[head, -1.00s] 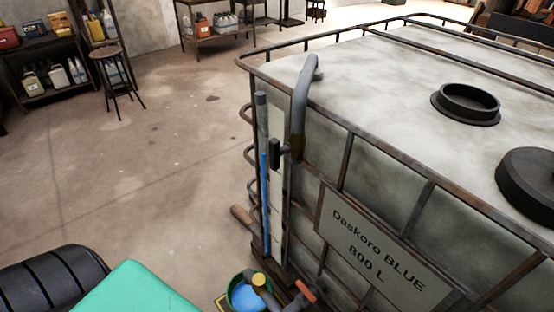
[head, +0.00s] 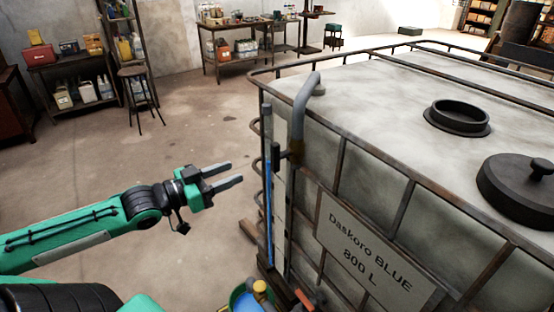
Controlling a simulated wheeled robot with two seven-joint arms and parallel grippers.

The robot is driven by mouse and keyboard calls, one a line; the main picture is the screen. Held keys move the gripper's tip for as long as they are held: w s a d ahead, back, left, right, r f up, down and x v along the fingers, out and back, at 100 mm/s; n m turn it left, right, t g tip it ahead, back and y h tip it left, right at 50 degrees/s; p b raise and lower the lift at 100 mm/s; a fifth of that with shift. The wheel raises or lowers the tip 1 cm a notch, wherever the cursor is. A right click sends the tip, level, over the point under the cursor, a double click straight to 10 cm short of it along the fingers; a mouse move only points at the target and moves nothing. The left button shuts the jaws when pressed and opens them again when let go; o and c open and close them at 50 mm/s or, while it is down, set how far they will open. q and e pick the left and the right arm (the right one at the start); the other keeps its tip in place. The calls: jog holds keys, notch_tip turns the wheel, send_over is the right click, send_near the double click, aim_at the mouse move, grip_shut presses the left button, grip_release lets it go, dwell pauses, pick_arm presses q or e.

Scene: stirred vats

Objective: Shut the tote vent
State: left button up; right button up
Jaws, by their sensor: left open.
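The tote (head: 400,110) is a large pale tank in a rusty cage, signed "Daskoro BLUE 800 L". A grey bent pipe (head: 303,98) rises at its near left corner and turns onto the top. A brownish fitting (head: 295,152) with a black handle (head: 276,157) sits low on this pipe; the handle looks upright. I take this to be the vent. My left gripper (head: 236,173) is open and empty, left of the handle and apart from it, fingers pointing right. My right gripper is not in view.
An open black collar (head: 459,116) and a black knobbed lid (head: 520,188) are on the tote top. A blue sight tube (head: 269,215) runs down the corner. A green bucket (head: 243,299) with blue liquid is below.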

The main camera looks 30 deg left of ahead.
pick_arm(q)
send_near(272, 156)
jog(key=shift+x, duration=1.55)
jog(key=shift+w+d, duration=0.15)
jog(key=shift+w, duration=0.4)
jog(key=shift+x, duration=0.9)
jog(key=shift+w+d, duration=0.2)
jog(key=shift+w, duration=0.4)
jog(key=shift+w+d+p, duration=0.3)
jog(key=shift+w+p, duration=0.05)
jog(key=shift+w, duration=0.3)
jog(key=shift+x, duration=0.9)
jog(key=shift+w+d, duration=0.2)
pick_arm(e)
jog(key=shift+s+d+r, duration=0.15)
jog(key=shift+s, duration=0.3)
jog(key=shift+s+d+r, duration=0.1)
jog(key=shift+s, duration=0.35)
